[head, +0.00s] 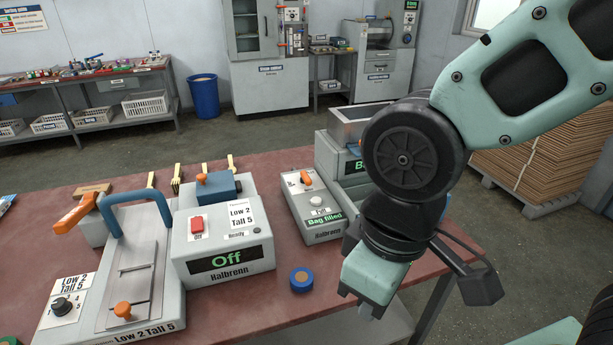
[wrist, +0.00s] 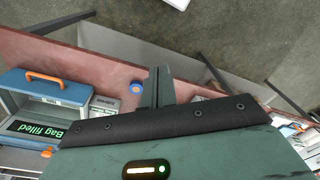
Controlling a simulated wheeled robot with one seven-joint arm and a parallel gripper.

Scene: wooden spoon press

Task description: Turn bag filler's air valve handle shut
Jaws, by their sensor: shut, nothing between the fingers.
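I cannot tell for certain which handle is the air valve's. My gripper (head: 362,305) is over the table's front right, right of and nearer than the control box, touching no handle. In the wrist view its fingers (wrist: 158,86) are together and empty. A "Bag filled" display (wrist: 38,130) shows at left there.
A press (head: 130,255) with a blue handle and a box reading "Off" (head: 225,262) stand at left. A blue-rimmed round piece (head: 301,279) lies near the table's front edge; it also shows in the wrist view (wrist: 137,87). Cardboard (head: 545,150) is stacked at right.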

